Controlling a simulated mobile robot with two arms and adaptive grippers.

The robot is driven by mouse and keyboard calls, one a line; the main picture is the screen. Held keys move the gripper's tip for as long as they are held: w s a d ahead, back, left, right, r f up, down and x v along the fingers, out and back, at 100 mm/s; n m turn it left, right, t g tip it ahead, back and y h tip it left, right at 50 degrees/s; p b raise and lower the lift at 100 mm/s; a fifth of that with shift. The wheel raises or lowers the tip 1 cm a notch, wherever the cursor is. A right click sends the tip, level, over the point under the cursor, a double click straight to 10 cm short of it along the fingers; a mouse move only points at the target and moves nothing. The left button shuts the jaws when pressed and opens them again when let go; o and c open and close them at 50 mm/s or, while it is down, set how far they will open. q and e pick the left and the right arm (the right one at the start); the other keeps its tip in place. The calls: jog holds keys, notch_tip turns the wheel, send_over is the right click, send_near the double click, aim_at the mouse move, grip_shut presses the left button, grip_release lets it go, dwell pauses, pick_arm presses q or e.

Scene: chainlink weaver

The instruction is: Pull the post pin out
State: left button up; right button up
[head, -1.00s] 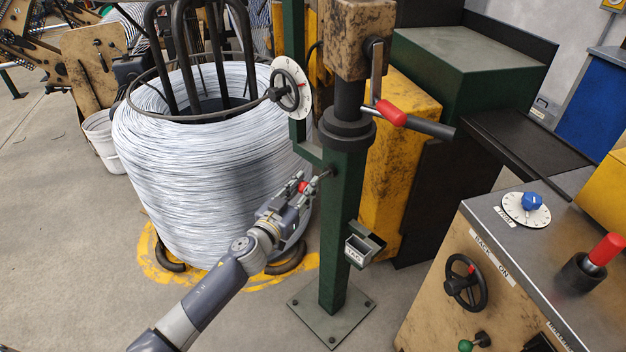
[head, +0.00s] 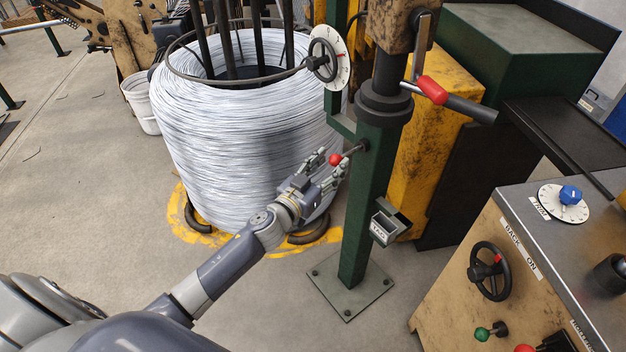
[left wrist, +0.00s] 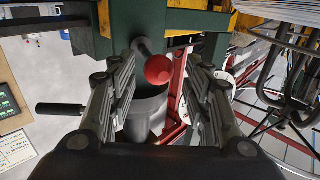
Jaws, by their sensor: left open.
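The post pin (head: 338,158) has a red ball knob and a thin dark shaft that runs into the side of the green post (head: 366,205). My left gripper (head: 334,166) is at the knob, coming in from the left. In the left wrist view the red knob (left wrist: 158,69) lies between the two spread fingers of the left gripper (left wrist: 160,88), with a gap on each side. The pin's shaft still goes into the post at the top of that view. My right gripper is not in view.
A large coil of silver wire (head: 235,150) stands close behind my left gripper. A small labelled tray (head: 384,228) is fixed to the post below the pin. A red-gripped crank handle (head: 432,90) sticks out above. A control cabinet (head: 520,225) stands at the right.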

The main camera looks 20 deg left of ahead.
pick_arm(q)
jog(key=s+a, duration=0.2)
jog(key=s, duration=0.7)
jog(key=shift+s, duration=0.3)
